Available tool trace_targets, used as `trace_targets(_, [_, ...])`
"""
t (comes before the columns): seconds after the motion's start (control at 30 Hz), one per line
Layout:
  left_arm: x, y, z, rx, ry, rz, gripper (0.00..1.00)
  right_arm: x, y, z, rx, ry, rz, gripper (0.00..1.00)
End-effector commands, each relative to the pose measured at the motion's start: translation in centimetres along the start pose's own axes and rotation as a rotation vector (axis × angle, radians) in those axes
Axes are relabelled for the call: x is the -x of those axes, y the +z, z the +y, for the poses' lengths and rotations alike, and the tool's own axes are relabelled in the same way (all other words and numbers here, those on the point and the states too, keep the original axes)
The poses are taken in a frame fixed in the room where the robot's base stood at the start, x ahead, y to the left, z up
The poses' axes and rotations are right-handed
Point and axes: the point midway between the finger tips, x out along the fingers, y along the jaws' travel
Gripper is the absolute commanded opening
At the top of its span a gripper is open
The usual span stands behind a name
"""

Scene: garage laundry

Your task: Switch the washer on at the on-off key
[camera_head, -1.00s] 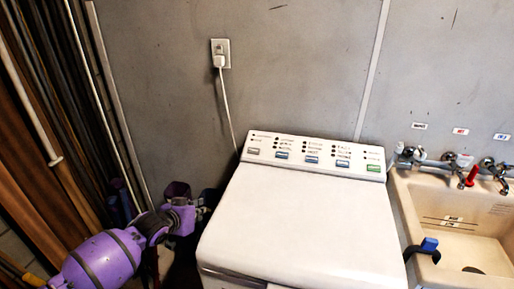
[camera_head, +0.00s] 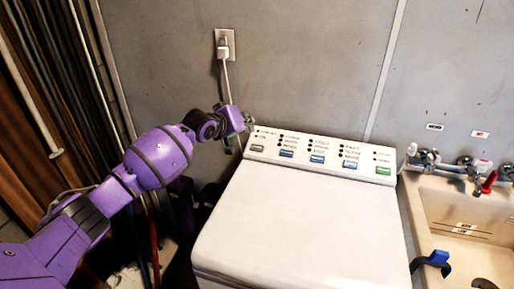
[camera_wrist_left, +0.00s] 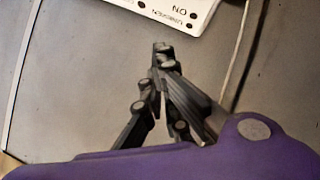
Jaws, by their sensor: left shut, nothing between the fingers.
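The white washer (camera_head: 305,222) stands in the middle of the head view, lid down. Its sloped control panel (camera_head: 270,150) runs along the back, with a grey key (camera_head: 257,148) at the left end, several blue keys and a green key (camera_head: 383,171) at the right. Small lamps and labels sit above the keys. My left gripper (camera_head: 249,121) is shut and empty, just behind and above the panel's left end. In the left wrist view the shut fingertips (camera_wrist_left: 163,50) show apart from the panel (camera_wrist_left: 170,8), whose corner reads "ON"; the grey key is out of that view.
A white plug and cord (camera_head: 226,80) hang from the wall outlet (camera_head: 225,45) close behind my left gripper. A beige sink (camera_head: 440,215) with taps stands right of the washer, a blue-handled item (camera_head: 436,258) at its edge. Boards and poles lean at the left.

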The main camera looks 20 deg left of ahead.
Motion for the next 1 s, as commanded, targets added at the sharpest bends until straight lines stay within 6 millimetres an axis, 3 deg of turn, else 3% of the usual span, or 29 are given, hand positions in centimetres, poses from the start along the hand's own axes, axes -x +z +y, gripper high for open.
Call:
trace_targets(0.23, [-0.8, 0.9, -0.8, 0.000, -0.003, -0.005, 0.00, 0.0, 1.5, -0.1, 0.000, -0.002, -0.025, 0.40])
trace_targets(0.6, [-4.6, 3.9, -3.7, 0.000, -0.005, -0.008, 0.00, -0.8, 5.5, 0.9, 0.001, 0.021, -0.072, 0.40])
trace_targets(1.0, [-6.1, 4.4, -4.5, -0.001, 0.000, 0.001, 0.00, -1.6, 4.5, 1.3, -0.004, 0.033, -0.039, 0.40])
